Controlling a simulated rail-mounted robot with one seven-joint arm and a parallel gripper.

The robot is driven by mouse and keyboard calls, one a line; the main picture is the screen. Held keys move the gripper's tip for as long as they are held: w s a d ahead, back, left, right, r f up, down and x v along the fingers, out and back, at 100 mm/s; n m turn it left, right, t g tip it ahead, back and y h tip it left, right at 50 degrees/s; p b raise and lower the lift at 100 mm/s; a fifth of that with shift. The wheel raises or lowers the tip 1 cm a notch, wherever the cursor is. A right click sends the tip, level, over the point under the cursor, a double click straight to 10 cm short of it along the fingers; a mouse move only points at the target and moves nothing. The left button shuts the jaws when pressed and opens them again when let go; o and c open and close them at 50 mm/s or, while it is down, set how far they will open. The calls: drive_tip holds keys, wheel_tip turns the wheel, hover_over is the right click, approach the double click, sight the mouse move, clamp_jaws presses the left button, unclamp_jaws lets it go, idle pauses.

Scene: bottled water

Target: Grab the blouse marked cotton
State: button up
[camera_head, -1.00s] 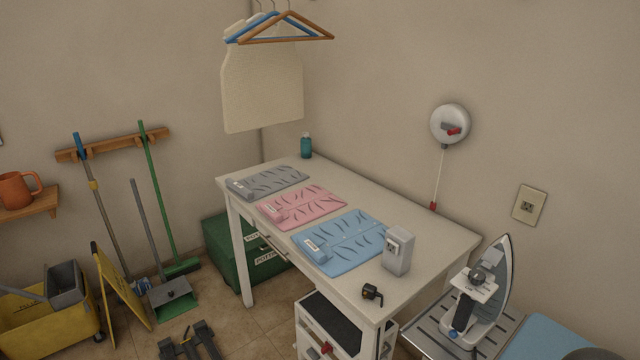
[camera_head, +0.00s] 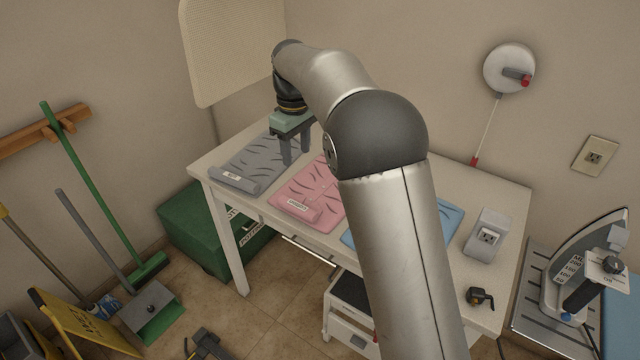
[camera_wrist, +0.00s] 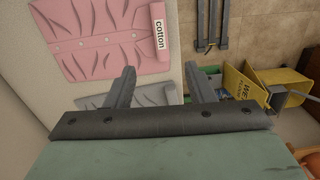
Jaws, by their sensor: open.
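The pink blouse (camera_head: 285,190) lies folded flat on the white table, between a grey blouse (camera_head: 243,163) and a blue blouse (camera_head: 447,217). In the wrist view the pink blouse (camera_wrist: 95,45) carries a white tag reading "cotton" (camera_wrist: 159,30) on its rolled edge. My gripper (camera_head: 296,158) is open and empty, pointing down above the right part of the grey blouse. In the wrist view its fingers (camera_wrist: 160,70) are apart, with the pink blouse beyond them and part of the grey blouse (camera_wrist: 150,95) behind them. My arm hides much of the blue blouse and part of the pink one.
A grey outlet box (camera_head: 485,236) and a small black-and-orange item (camera_head: 480,297) sit at the table's right end. An iron (camera_head: 585,265) stands further right. A green box (camera_head: 205,235) is on the floor at the left. A pale board (camera_head: 230,50) hangs behind the table.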

drive_tip(key=p, duration=0.2)
hover_over(297, 205)
wheel_tip(297, 205, down, 12)
drive_tip(key=shift+w+f, duration=0.15)
drive_tip(key=shift+s+f+p, duration=0.2)
drive_tip(key=shift+f+p, duration=0.45)
drive_tip(key=shift+f, duration=2)
clamp_jaws()
